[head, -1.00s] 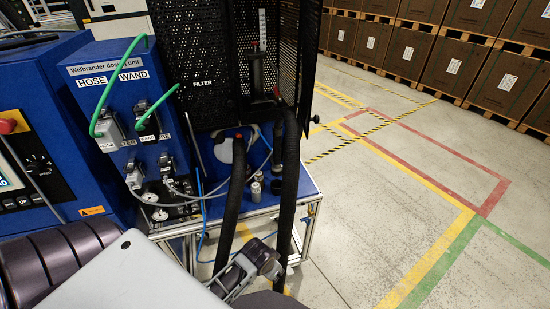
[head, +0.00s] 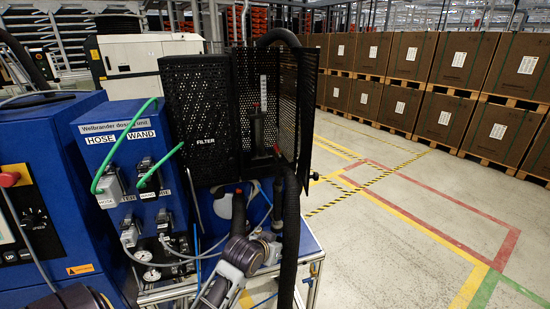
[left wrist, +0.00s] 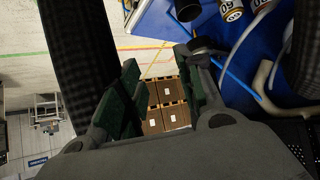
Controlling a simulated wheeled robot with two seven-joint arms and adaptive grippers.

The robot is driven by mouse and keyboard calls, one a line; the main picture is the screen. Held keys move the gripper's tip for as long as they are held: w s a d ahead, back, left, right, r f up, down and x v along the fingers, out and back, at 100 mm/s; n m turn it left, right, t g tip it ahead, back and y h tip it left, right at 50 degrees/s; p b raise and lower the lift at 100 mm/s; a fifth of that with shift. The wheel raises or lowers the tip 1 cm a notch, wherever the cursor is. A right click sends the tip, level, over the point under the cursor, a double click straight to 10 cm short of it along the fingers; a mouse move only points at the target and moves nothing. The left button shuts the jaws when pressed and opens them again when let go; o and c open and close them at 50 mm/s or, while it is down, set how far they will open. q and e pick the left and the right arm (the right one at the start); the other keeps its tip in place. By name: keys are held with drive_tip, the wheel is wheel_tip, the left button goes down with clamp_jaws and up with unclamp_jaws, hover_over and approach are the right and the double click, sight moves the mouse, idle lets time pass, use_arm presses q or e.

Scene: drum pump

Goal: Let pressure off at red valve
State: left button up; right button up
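A small red part (head: 277,150) shows at the top of the thick black hose (head: 291,225) in front of the perforated black screen; it is too small to tell if it is the red valve. My left gripper (head: 266,250) is low beside that hose, over the bench. In the left wrist view its two green-padded fingers (left wrist: 160,78) stand apart with nothing between them; crates show through the gap. I cannot tell whether the gripper touches the hose. My right gripper is not in view.
The blue bench (head: 308,240) ends right of the hose. Open floor lies to the right, with stacked crates (head: 461,58) behind.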

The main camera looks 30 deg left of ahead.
use_arm(q)
drive_tip(key=w+a+r+n+t+y, duration=0.1)
drive_tip(key=w+a+r+n+t, duration=0.1)
drive_tip(key=w+a+r+t, duration=0.5)
drive_tip(key=n+y, duration=0.3)
approach(275, 143)
drive_tip(key=s, duration=0.1)
drive_tip(key=s+f, duration=0.1)
drive_tip(key=s, duration=0.1)
drive_tip(key=shift+s+d+f+t, duration=0.2)
drive_tip(key=shift+d+f+t, duration=0.05)
drive_tip(key=shift+t, duration=0.05)
drive_tip(key=shift+w, duration=0.2)
drive_tip(key=shift+p+x, duration=1.45)
drive_tip(key=shift+x, duration=5.3)
drive_tip(key=shift+c, duration=0.4)
clamp_jaws()
